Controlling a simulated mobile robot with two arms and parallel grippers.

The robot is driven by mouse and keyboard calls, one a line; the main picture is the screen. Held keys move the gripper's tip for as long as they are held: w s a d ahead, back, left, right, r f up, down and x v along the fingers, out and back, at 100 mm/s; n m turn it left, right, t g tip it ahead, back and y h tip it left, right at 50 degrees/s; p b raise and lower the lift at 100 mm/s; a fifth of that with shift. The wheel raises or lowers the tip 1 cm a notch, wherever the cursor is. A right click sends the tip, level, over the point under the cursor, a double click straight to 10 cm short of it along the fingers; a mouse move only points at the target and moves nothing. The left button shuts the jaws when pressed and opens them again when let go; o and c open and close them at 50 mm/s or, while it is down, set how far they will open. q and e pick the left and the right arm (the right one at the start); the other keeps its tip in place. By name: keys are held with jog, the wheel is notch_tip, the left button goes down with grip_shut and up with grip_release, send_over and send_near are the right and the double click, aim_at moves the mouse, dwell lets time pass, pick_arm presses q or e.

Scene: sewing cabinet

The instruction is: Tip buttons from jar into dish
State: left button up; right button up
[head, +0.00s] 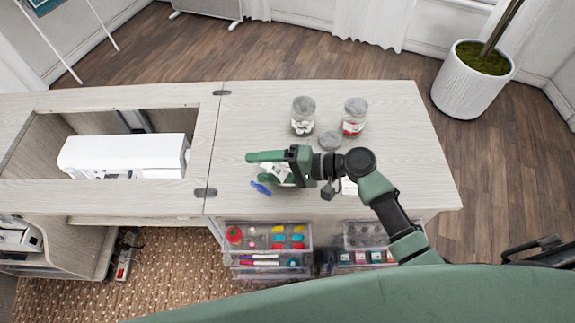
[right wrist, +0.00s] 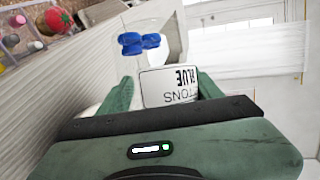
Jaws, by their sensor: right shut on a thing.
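My right gripper (head: 270,168) is above the cabinet top and shut on a clear jar (right wrist: 168,80) with a white label reading "BLUE", printed upside down in the right wrist view. The jar is tilted and mostly hidden by the gripper in the head view. Blue buttons (right wrist: 138,43) show at its far end; a blue patch (head: 260,187) also shows beside the gripper in the head view. I cannot tell whether they are inside the jar or outside. I cannot make out the dish. My left gripper is not in view.
Two lidded jars (head: 303,115) (head: 354,116) stand behind the gripper, with a grey disc (head: 330,141) in front of them. A sewing machine (head: 125,155) sits in the left opening. Open drawers (head: 268,240) hold sewing supplies below the front edge. The right of the top is clear.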

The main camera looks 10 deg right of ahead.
jog(key=shift+r, duration=0.15)
jog(key=shift+w+d+f+m+y+b, duration=0.2)
jog(key=shift+f+m+y+b, duration=0.3)
jog(key=shift+m, duration=0.4)
dwell(0.4)
jog(key=shift+w+d+r+m+y, duration=0.15)
jog(key=shift+r+m+y, duration=0.2)
jog(key=shift+m, duration=0.15)
jog(key=shift+w+d+r+m+y, duration=0.1)
jog(key=shift+r+m+y, duration=0.2)
jog(key=shift+m, duration=0.2)
dwell(0.6)
jog(key=shift+s+a+f+n+h, duration=0.15)
jog(key=shift+f+n+h, duration=0.15)
jog(key=shift+n, duration=0.25)
jog(key=shift+s+a+f+n+h, duration=0.2)
jog(key=shift+n+h, duration=0.15)
jog(key=shift+n, duration=0.2)
jog(key=shift+w+d+r+m+y, duration=0.25)
jog(key=shift+r+m+y, duration=0.15)
jog(key=shift+m, duration=0.3)
dwell(0.6)
jog(key=shift+w+d+r+m+y+b, duration=0.15)
jog(key=shift+w+d+r+m+y, duration=0.15)
jog(key=shift+m, duration=0.4)
jog(key=shift+w+d+r+m+y+b, duration=0.15)
jog(key=shift+r+m+y, duration=0.2)
jog(key=shift+m, duration=0.35)
dwell(1.1)
